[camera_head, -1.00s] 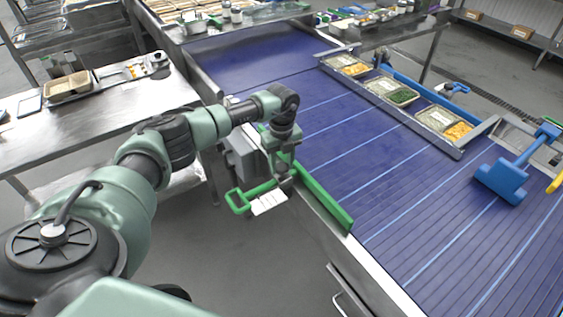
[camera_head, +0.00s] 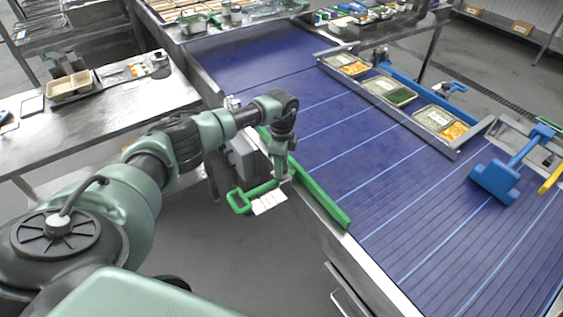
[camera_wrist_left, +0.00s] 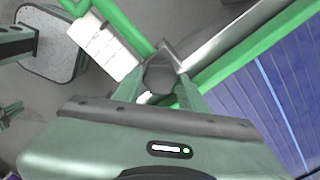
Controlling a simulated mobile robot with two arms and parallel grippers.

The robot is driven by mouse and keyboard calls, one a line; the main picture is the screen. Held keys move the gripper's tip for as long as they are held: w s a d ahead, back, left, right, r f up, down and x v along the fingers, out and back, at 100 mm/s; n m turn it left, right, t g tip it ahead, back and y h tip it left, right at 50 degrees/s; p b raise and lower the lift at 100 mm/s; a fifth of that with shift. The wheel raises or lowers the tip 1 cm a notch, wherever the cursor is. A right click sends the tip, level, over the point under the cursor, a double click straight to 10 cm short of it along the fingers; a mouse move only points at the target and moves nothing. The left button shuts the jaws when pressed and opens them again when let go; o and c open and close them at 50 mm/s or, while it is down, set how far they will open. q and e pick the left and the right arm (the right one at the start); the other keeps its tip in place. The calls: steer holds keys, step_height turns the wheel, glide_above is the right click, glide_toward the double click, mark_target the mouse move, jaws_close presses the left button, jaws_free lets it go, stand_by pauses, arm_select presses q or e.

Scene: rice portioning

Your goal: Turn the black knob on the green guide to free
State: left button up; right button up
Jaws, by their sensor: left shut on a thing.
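The green guide (camera_head: 318,194) runs along the near edge of the blue conveyor in the head view. Its green handle loop (camera_head: 240,201) with a white label (camera_head: 268,202) sticks out to the left. My left gripper (camera_head: 283,178) points down at the guide beside the handle. In the left wrist view the black knob (camera_wrist_left: 160,79) sits between the fingers of my left gripper (camera_wrist_left: 160,90), which is shut on it. The green guide (camera_wrist_left: 255,45) and the white label (camera_wrist_left: 104,48) also show there. Part of the knob is hidden by the fingers. My right gripper is not in view.
The blue conveyor belt (camera_head: 345,150) lies right of the guide. Several food trays (camera_head: 388,91) stand in a rail across the belt. A blue pusher tool (camera_head: 497,181) lies at the right. A steel table (camera_head: 95,120) is at the left.

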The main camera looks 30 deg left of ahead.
arm_select(q)
steer(key=shift+w+a+r+n, duration=0.1)
steer(key=shift+w+r+n, duration=0.05)
steer(key=shift+n, duration=0.45)
steer(key=o, duration=1.3)
steer(key=shift+c, duration=0.2)
steer(key=shift+o, duration=0.5)
step_height(320, 180, up, 6)
steer(key=shift+r+b, duration=0.25)
steer(key=shift+b, duration=0.65)
steer(key=shift+r, duration=0.6)
